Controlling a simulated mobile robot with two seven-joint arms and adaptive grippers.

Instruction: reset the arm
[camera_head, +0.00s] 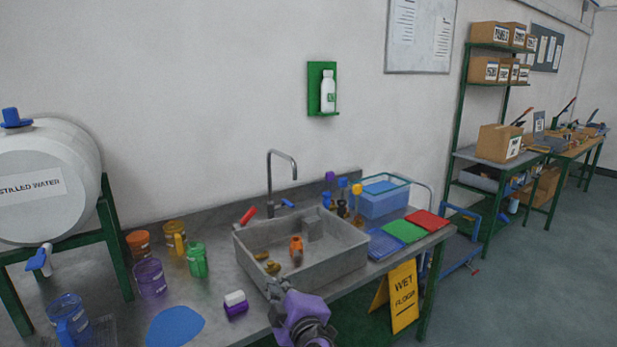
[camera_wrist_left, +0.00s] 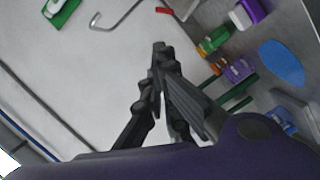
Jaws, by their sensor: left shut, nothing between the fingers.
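My left gripper (camera_head: 274,285) shows at the lower middle of the head view, at the front edge of the grey sink (camera_head: 345,258). Its purple wrist is below it. In the left wrist view the fingers (camera_wrist_left: 160,48) meet at the tips, shut and empty. I cannot tell whether the gripper touches the sink rim. My right gripper is in neither view.
The sink holds an orange item (camera_head: 296,246) and small yellowish pieces. Coloured jugs, a purple-and-white block (camera_head: 235,304) and a blue mat (camera_head: 175,326) lie left. Coloured trays (camera_head: 404,231) and a blue bin (camera_head: 383,198) stand right. A wet-floor sign (camera_head: 403,297) stands below.

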